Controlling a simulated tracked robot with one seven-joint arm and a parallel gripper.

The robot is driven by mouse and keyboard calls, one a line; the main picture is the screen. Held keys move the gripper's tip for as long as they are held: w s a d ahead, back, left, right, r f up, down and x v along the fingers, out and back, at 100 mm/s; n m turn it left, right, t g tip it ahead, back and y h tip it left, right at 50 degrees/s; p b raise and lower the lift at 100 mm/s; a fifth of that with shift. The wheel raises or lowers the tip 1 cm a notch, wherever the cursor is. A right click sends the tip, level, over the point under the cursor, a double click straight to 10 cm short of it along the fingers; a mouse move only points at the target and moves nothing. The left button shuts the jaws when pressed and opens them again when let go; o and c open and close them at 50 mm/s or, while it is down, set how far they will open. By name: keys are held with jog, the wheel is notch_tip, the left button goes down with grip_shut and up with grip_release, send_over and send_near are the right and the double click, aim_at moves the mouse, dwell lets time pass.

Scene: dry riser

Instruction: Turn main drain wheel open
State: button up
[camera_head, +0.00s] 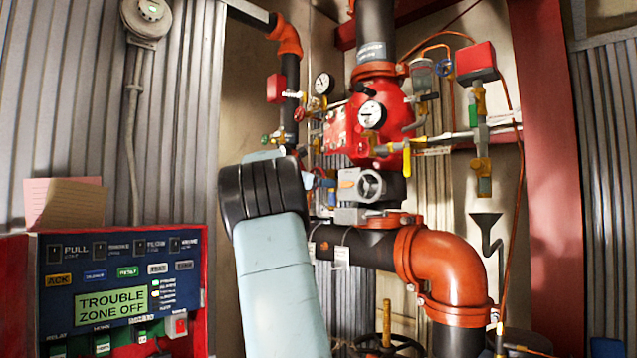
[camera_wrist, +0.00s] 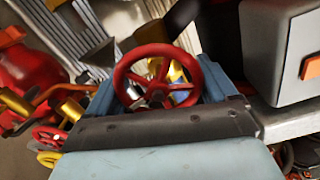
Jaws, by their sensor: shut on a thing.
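The red spoked wheel (camera_wrist: 127,70), which I take to be the main drain wheel, fills the middle of the wrist view. My gripper (camera_wrist: 158,86) has a blue-grey finger on each side of its rim and is shut on it. In the head view a bit of my gripper (camera_head: 324,184) shows beside the dark wrist, left of a grey gearbox. My own arm hides the wheel there. How far the wheel is turned I cannot tell.
The grey gearbox (camera_head: 347,188) with its handwheel stands close right of my gripper. The red valve body (camera_head: 345,132) with gauges is above, an orange elbow pipe (camera_head: 447,265) below right. The alarm panel (camera_head: 120,290) is at left.

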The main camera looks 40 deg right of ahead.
jog(key=shift+f+n, duration=0.15)
jog(key=shift+n, duration=0.25)
jog(key=o, duration=0.8)
jog(key=shift+o, duration=0.2)
jog(key=shift+a, duration=0.1)
jog(key=a, duration=1.3)
jog(key=shift+s+a, duration=0.3)
jog(key=shift+s, duration=0.15)
jog(key=shift+s, duration=0.1)
